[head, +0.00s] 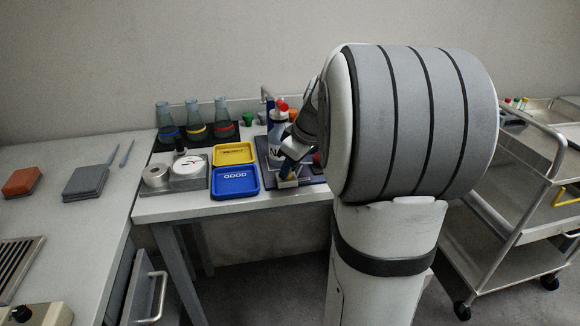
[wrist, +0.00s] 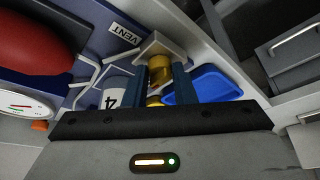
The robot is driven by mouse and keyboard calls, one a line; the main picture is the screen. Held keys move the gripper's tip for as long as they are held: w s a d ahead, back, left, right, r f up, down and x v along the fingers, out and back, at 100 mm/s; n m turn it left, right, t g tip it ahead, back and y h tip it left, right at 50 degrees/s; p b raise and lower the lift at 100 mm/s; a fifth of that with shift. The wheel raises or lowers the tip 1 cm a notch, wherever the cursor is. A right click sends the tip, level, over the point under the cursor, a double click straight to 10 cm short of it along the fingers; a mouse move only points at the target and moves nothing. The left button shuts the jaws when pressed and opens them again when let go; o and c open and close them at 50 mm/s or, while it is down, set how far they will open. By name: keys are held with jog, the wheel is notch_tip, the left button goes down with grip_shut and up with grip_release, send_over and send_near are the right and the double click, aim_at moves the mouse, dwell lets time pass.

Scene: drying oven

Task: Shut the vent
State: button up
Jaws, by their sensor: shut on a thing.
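A brass vent knob (wrist: 158,68) sits in a cream bracket (wrist: 168,43) beside a white label reading VENT (wrist: 125,34) on a dark blue board. My gripper (wrist: 162,78) is shut on the knob, with one blue finger on each side of it. In the head view my gripper (head: 287,170) is low at the front of the blue board, partly hidden by my arm. The knob's lower side is hidden between the fingers.
A blue tray (head: 235,183) and a yellow tray (head: 234,153) lie left of the board. A white bottle (head: 277,140) stands close behind my gripper. Flasks (head: 194,118) stand at the back. A steel cart (head: 530,190) is at right.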

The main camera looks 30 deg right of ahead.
jog(key=o, duration=1)
jog(key=shift+r, duration=0.1)
jog(key=p+v, duration=0.1)
jog(key=v, duration=0.6)
jog(key=shift+s+r, duration=0.15)
jog(key=shift+r, duration=0.1)
jog(key=shift+d, duration=0.1)
